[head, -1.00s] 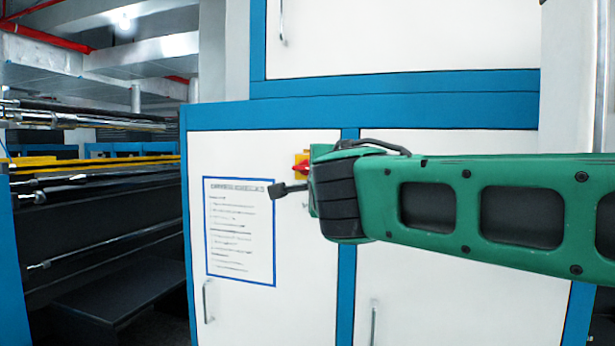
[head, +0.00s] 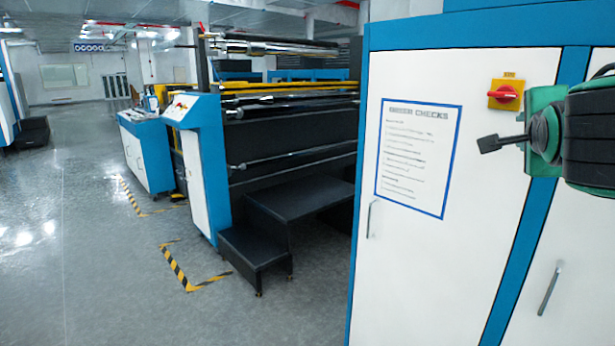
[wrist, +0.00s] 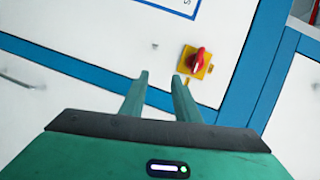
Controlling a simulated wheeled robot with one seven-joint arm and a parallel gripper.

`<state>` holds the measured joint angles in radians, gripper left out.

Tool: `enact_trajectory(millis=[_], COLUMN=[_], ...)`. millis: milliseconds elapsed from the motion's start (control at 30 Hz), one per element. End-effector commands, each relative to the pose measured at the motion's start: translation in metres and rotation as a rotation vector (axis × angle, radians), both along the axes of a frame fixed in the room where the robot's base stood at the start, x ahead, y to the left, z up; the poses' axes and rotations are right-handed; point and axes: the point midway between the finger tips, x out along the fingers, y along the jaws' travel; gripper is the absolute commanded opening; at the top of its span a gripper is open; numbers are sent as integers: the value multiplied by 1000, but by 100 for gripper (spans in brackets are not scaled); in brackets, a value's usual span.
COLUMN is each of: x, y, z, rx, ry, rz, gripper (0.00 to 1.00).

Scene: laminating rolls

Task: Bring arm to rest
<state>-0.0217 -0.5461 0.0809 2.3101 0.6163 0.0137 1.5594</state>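My gripper (head: 488,144) is at the right edge of the head view, in front of the white and blue cabinet (head: 455,220). In the wrist view its two green fingers (wrist: 160,75) stand apart with nothing between them, so it is open and empty. A red rotary switch on a yellow plate (head: 505,94) is on the cabinet, up and left of my wrist in the head view. The switch also shows in the wrist view (wrist: 197,61), just beyond and right of the fingertips. Most of my arm is out of the head view.
A checks sheet (head: 418,155) with a blue border is on the cabinet door, above a handle (head: 370,218). Left of the cabinet stand a roller machine (head: 285,135), a black step (head: 255,250) and a blue console (head: 205,160). Open grey floor (head: 90,240) lies at the left.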

Motion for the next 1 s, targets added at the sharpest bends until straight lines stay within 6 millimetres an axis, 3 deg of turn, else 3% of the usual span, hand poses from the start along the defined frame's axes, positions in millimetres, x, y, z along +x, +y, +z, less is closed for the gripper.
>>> enact_trajectory(millis=[100,233,400,500,700,833,1000], x=[-16,-49,-108,-149,-217,-241,-249], y=[-21,-32,-28,-17,13,26,32], z=[-70,-147,-232,-272,-317,-327,-329], rx=[-72,-142,-197,-212,-215,-216,-219], ry=[293,639,1039,1230,1444,1486,1495], rz=[17,114,352,546,935,1092,1152], gripper=[29,29,29,29,29,29,29])
